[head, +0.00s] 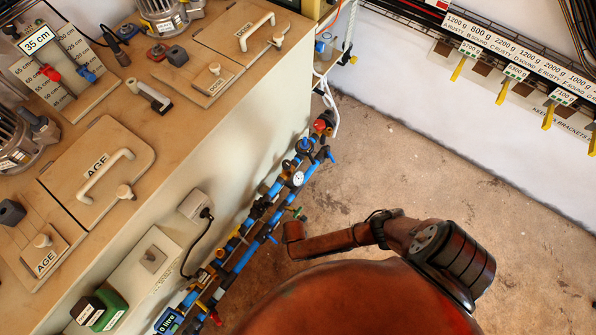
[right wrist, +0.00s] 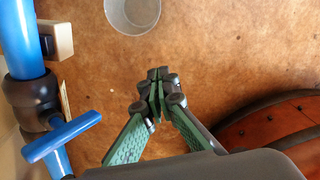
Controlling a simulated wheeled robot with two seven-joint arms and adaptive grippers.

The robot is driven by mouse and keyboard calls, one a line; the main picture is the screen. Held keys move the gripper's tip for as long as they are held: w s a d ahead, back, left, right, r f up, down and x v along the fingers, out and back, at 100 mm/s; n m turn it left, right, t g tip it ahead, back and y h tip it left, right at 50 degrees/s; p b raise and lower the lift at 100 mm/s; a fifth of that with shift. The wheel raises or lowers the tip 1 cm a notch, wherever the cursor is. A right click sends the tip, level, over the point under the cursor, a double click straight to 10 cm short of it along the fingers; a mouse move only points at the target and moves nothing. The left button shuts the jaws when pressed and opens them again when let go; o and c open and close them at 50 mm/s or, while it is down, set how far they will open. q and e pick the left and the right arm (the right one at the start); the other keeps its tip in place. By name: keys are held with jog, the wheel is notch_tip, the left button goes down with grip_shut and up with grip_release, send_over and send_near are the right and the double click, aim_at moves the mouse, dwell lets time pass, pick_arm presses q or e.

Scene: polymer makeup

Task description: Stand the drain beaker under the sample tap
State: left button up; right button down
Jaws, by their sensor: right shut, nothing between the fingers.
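A clear, round beaker (right wrist: 132,14) stands on the brown floor at the top of the right wrist view, cut off by the frame edge. My right gripper (right wrist: 157,75) has its green-padded fingers together and empty. Its tips are apart from the beaker, below it in the picture. A blue pipe with a blue T-shaped valve handle (right wrist: 62,138) runs down the left of that view. In the head view, the pipework (head: 265,205) carries several valves along the cabinet's side. I cannot tell which one is the sample tap. My left gripper is not in view.
A beige cabinet (head: 195,150) with hatches labelled AGE fills the left of the head view. A gauge (head: 297,178) sits on the pipework. Brown floor (head: 400,165) is open between the pipes and the white wall. A rack with yellow-tipped tags (head: 502,92) hangs there.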

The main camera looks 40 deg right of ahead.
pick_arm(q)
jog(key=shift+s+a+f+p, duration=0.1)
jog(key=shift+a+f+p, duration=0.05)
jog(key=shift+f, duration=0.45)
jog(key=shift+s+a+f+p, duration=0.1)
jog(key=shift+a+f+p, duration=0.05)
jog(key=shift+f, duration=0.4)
pick_arm(e)
jog(key=shift+r, duration=0.8)
jog(key=s+a+r+m+y, duration=0.2)
jog(key=s+a+r+m, duration=0.25)
jog(key=s, duration=0.25)
jog(key=s+a+r+m+y, duration=0.1)
jog(key=s+a+r+m, duration=0.25)
jog(key=s+m, duration=0.25)
jog(key=s+d+r+m+h, duration=0.1)
jog(key=s+d+r+m, duration=0.5)
jog(key=d, duration=0.3)
jog(key=s+d+r+m+h, duration=0.1)
jog(key=s+d+r+m, duration=0.5)
jog(key=d+r+m, duration=0.2)
jog(key=d, duration=0.2)
jog(key=shift+d, duration=0.3)
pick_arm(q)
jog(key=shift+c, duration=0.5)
pick_arm(e)
jog(key=c, duration=2.7)
grip_release()
jog(key=shift+s+r+m, duration=0.1)
jog(key=shift+m, duration=0.15)
